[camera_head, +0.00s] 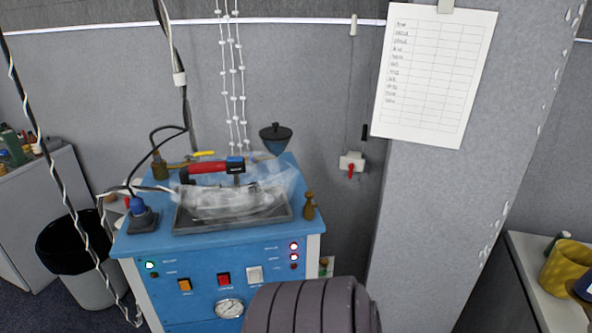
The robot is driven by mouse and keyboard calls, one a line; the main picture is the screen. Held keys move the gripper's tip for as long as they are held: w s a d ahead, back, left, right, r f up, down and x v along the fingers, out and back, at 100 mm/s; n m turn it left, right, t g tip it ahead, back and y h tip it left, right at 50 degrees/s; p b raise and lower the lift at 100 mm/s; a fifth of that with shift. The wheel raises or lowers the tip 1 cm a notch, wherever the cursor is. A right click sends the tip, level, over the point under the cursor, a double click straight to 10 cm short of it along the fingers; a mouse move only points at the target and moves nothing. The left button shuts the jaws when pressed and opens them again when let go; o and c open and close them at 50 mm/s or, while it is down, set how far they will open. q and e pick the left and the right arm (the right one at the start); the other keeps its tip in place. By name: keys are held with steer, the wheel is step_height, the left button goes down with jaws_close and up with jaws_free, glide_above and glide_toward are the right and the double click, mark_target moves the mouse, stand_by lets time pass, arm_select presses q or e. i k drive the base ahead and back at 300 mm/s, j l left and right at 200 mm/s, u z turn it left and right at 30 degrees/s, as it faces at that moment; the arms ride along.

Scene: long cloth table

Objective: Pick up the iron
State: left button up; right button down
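The iron (215,167) rests on a grey metal tray (232,227) on top of a blue machine (205,262). It has a red and black handle with a blue part at its right end. Its lower body is pale and blurred by what looks like clear crumpled plastic, so its sole is hidden. Neither of my grippers shows in the head view, and nothing is seen holding the iron.
A small brown bottle (309,206) stands right of the tray, and a dark funnel-like cup (275,138) behind it. A black-lined bin (78,255) stands left. A grey pillar (440,210) rises at right.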

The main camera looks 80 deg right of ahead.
mark_target(235, 168)
steer(key=z, duration=2.05)
steer(key=j+z, duration=0.15)
steer(key=z, duration=0.2)
